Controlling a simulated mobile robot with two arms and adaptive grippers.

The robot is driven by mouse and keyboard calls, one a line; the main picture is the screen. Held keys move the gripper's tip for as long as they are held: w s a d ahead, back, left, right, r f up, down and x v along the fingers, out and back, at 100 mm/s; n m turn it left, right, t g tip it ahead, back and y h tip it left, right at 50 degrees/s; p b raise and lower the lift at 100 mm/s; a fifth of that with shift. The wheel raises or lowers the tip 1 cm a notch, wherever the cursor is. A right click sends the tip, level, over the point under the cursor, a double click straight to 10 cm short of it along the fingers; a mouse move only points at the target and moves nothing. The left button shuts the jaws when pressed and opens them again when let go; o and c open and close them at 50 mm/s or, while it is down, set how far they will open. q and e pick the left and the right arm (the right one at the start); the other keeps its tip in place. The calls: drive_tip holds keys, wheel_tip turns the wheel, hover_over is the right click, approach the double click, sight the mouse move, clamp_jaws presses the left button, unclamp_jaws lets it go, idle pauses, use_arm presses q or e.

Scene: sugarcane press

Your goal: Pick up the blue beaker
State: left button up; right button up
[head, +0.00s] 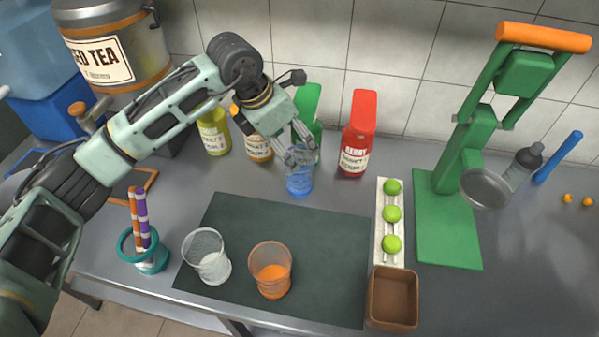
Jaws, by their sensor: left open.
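The blue beaker (300,184) stands upright on the grey counter, just behind the dark green mat (325,250). My left gripper (300,158) is right above it, pointing down. Its open fingers are at the beaker's rim and hide part of its top. I cannot tell whether the fingers touch the beaker. My right gripper is not in the head view.
A clear beaker (206,257) and an orange beaker (270,270) stand on the mat. Green, red and yellow bottles line the wall, with the red bottle (358,135) right of my gripper. A limes tray (379,240) and green press (450,220) stand at right.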

sight(297, 153)
use_arm(q)
drive_tip(key=x, duration=0.2)
drive_tip(key=p+x, duration=0.1)
drive_tip(key=x, duration=0.2)
drive_tip(key=shift+s, duration=0.25)
drive_tip(key=c, duration=1.7)
drive_tip(key=shift+r, duration=0.1)
drive_tip(key=shift+r, duration=0.1)
